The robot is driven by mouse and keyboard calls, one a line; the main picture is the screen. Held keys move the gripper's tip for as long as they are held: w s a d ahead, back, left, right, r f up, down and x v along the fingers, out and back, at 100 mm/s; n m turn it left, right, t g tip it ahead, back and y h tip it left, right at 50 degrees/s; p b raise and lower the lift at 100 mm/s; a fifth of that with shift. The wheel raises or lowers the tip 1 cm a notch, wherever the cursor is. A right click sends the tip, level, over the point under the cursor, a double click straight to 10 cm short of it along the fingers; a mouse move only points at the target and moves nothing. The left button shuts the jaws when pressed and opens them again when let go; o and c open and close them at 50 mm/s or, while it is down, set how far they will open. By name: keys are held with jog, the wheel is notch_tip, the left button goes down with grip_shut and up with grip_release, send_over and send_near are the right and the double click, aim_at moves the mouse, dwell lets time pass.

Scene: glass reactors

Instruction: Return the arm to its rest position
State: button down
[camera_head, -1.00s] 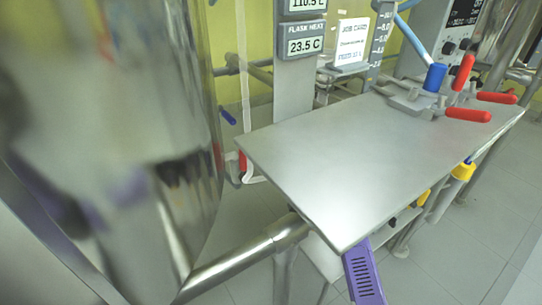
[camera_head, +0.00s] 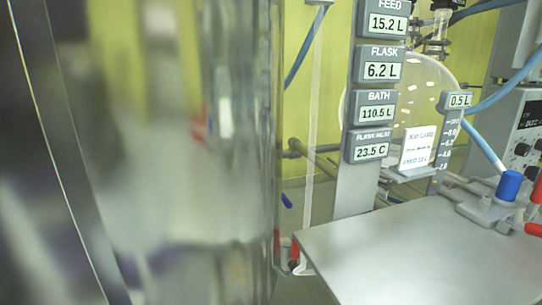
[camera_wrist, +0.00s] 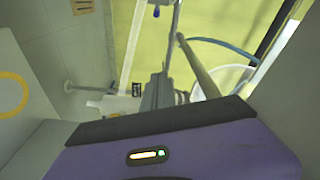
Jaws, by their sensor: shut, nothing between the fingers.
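My gripper (camera_wrist: 165,120) shows at the bottom of the wrist view as a purple housing with a dark grey front edge and a small lit indicator. It is shut, with nothing seen held. No surface touches it in that view. My gripper is not in the head view now.
A large glass cylinder (camera_head: 240,150) fills the left of the head view, close by. A display column (camera_head: 356,190), job card (camera_head: 417,147) and round flask (camera_head: 432,80) stand behind.

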jog(key=s+d+f+n+h, duration=0.1)
jog(key=s+f+n+h, duration=0.15)
jog(key=s, duration=0.65)
jog(key=s+f+n+h, duration=0.2)
jog(key=s+n, duration=0.1)
jog(key=s, duration=0.7)
jog(key=s+a+r+n+g+y+p, duration=0.1)
jog(key=s+a+n+g, duration=0.15)
jog(key=s, duration=1.15)
jog(key=s+a+r+n+g+y, duration=0.1)
jog(key=s+a+n, duration=0.25)
jog(key=s, duration=1.05)
notch_tip(320, 180, up, 29)
jog(key=p, duration=2.8)
jog(key=shift+w+d+n, duration=0.2)
jog(key=shift+w+n, duration=0.15)
jog(key=shift+w, duration=0.05)
